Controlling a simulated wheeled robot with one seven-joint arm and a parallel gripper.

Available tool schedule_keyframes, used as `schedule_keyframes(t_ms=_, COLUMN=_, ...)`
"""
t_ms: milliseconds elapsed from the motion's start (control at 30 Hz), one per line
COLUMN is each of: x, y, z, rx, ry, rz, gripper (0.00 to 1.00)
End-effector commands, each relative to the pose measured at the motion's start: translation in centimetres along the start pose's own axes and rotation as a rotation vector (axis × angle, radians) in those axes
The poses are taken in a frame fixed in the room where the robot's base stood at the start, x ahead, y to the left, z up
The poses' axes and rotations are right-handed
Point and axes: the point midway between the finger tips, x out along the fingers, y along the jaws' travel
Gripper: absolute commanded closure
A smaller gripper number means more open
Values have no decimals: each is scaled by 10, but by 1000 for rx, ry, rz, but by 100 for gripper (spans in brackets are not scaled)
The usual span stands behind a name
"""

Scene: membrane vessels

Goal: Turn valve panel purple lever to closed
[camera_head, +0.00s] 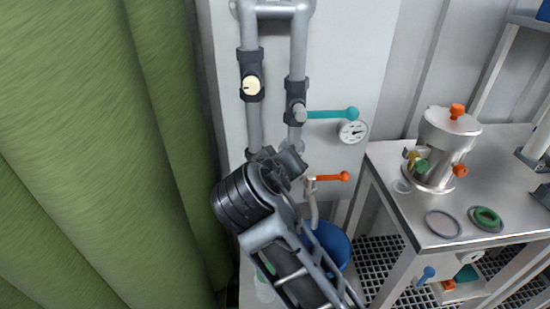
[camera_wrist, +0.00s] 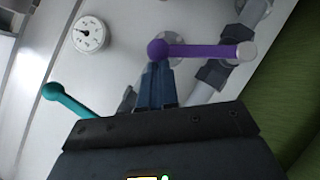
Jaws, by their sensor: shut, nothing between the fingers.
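The purple lever (camera_wrist: 200,51) shows in the wrist view. It lies nearly level in that picture, its round knob at the left and its grey pivot at the right on the grey pipe. My gripper (camera_wrist: 157,72) is shut and empty, its fingertips at the knob, just below it in the picture. I cannot tell whether they touch it. In the head view my gripper (camera_head: 290,162) is in front of the lower pipes of the valve panel (camera_head: 348,60), and the purple lever is hidden behind it.
The teal lever (camera_head: 330,114) and a gauge (camera_head: 353,131) are above my gripper in the head view. An orange lever (camera_head: 330,177) is just to its right. A blue bucket (camera_head: 335,245) stands below. A steel table (camera_head: 400,215) with a vessel is at the right; a green curtain (camera_head: 100,130) hangs left.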

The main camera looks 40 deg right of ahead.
Motion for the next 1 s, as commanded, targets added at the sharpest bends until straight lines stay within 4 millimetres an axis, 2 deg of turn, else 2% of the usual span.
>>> schedule_keyframes(t_ms=200, x=13, y=2, z=19, rx=165, ry=-1, rz=-108, gripper=100)
schedule_keyframes(t_ms=500, x=24, y=0, z=35, rx=336, ry=-1, rz=-225, gripper=100)
schedule_keyframes(t_ms=1000, x=30, y=-4, z=44, rx=327, ry=0, rz=-221, gripper=100)
